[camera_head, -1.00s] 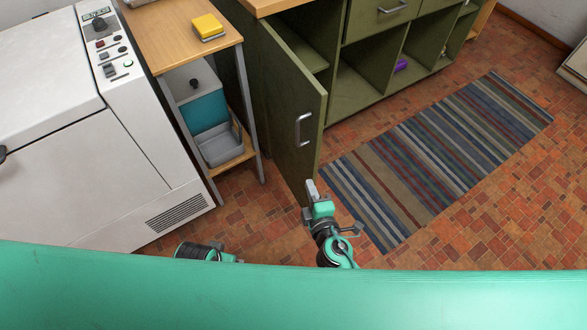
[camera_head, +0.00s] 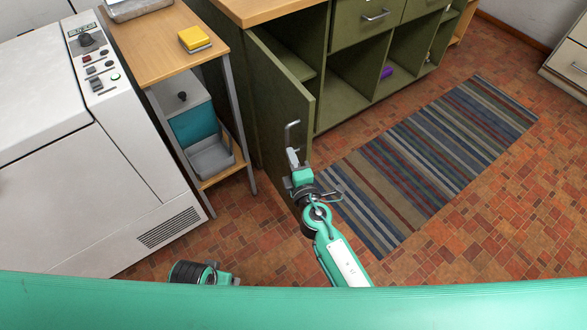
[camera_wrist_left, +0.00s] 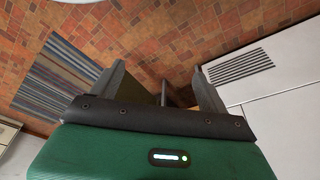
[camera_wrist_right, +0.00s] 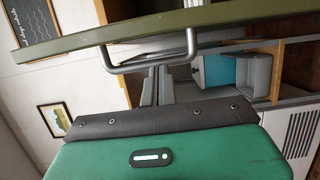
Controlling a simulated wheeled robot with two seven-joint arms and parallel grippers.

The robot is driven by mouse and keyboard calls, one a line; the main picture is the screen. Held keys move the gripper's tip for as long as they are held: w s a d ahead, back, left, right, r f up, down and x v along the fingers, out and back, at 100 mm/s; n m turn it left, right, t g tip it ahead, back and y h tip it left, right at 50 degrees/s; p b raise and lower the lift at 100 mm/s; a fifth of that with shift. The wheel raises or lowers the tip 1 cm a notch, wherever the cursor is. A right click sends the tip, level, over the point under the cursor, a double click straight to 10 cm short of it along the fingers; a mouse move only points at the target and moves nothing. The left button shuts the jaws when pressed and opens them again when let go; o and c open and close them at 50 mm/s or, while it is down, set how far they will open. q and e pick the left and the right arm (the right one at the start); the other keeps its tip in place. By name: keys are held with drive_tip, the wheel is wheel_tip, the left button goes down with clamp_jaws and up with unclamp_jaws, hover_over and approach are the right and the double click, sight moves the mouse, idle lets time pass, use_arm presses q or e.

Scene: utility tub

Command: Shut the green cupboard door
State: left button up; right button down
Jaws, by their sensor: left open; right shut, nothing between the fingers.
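The green cupboard door (camera_head: 275,95) stands open, swung out from the cupboard's left side, with its handle face toward me. Its metal bar handle (camera_head: 292,135) is near the free edge. My right gripper (camera_head: 292,158) is shut and empty, in front of the door just below the handle. In the right wrist view the handle (camera_wrist_right: 150,67) crosses just beyond the shut fingertips; I cannot tell whether they touch. My left gripper (camera_wrist_left: 160,80) is open and empty, low over the floor; in the head view it is partly hidden behind my own body.
The green cupboard (camera_head: 350,85) has open shelves with a purple item (camera_head: 387,72). A striped rug (camera_head: 430,160) lies in front. Tiled floor right of the rug is clear.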

sight(303, 154)
drive_tip(key=shift+w+d, duration=0.35)
drive_tip(key=shift+d, duration=0.35)
drive_tip(key=shift+w+d, duration=0.35)
drive_tip(key=shift+d, duration=0.3)
drive_tip(key=shift+d, duration=0.1)
